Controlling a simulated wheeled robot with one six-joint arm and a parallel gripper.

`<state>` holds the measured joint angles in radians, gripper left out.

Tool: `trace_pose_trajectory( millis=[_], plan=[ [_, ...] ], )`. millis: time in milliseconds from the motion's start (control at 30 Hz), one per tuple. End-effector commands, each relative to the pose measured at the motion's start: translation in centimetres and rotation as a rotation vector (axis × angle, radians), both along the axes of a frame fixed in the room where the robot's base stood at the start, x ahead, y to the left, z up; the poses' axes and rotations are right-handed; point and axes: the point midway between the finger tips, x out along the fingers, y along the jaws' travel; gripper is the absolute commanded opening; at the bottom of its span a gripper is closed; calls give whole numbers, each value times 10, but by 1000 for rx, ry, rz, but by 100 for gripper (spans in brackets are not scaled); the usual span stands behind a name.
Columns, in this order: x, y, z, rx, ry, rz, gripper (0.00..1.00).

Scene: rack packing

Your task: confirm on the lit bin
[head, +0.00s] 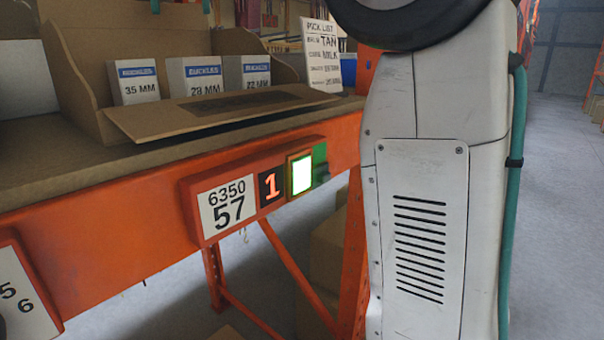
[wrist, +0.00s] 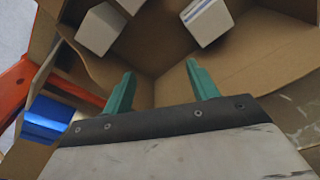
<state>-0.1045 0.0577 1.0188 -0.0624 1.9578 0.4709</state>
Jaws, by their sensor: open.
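The lit bin's label module (head: 255,190) is on the orange shelf beam, reading 6350 57 with a red 1. Its square confirm button (head: 301,174) glows whitish green, with a green part at its right. Above it an open cardboard bin (head: 75,70) stands on the shelf, holding white buckle boxes marked 35 MM (head: 137,85), 28 MM (head: 196,77) and 22 MM. My gripper (wrist: 162,80) is open and empty, its teal fingers apart over cardboard with white boxes beyond. The button is not visible in the wrist view.
A pick list card (head: 322,58) stands behind the bin's right side. The bin's front flap (head: 215,110) juts over the shelf edge. My pale arm fills the right of the head view. Another label (head: 22,295) is at lower left. Open floor shows at far right.

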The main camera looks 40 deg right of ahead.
Motion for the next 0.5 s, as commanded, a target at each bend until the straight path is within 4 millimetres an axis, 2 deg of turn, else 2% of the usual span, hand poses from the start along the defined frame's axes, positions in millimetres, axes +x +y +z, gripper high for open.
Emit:
trace_pose_trajectory(
  millis=[33,200,500],
  plan=[
    [0,0,0,0,0,0,44],
    [0,0,0,0,0,0,0],
    [0,0,0,0,0,0,0]
  ],
)
